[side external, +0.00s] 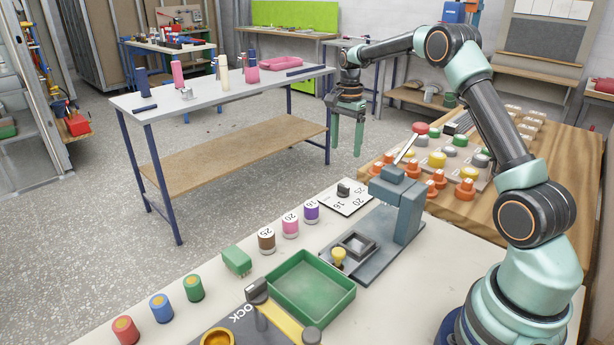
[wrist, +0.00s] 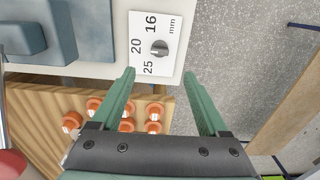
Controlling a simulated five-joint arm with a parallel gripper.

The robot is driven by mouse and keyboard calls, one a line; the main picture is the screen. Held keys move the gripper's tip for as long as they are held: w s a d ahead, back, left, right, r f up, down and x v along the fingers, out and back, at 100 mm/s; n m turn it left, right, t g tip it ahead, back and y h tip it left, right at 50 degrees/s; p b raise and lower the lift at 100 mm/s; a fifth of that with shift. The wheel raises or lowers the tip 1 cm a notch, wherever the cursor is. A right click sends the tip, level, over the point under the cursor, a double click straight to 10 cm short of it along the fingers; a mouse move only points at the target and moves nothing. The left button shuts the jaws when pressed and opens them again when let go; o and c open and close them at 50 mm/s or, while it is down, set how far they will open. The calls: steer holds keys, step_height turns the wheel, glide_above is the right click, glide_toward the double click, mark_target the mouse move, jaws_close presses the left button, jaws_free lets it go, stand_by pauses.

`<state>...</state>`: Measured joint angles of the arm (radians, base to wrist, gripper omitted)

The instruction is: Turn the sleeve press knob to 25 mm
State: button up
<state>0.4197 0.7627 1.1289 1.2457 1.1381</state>
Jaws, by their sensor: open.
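The sleeve press knob (side external: 343,189) is a small dark knob on a white plate (side external: 357,201) marked 16, 20 and 25, beside the grey-blue press (side external: 408,215). In the wrist view the knob (wrist: 159,48) sits on the plate with 16, 20 and 25 around its left side and "mm" to its right. Its pointer is too small to read surely. My gripper (side external: 347,150) is open and empty, pointing down above and apart from the knob. In the wrist view the knob lies just ahead of the gap between the green fingertips (wrist: 159,75).
Purple, pink and brown numbered sleeves (side external: 290,224) stand left of the plate. A green tray (side external: 310,287) lies in front of the press. A wooden table (side external: 540,195) with orange and yellow knobs stands behind it. Open floor lies beyond the bench's far edge.

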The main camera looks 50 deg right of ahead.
mark_target(344, 186)
step_height(344, 186, down, 12)
steer(key=shift+d+f, duration=0.1)
steer(key=shift+f, duration=0.1)
stand_by(0.4)
steer(key=shift+c, duration=0.3)
jaws_close()
steer(key=n, duration=1.1)
steer(key=shift+n, duration=0.3)
stand_by(0.5)
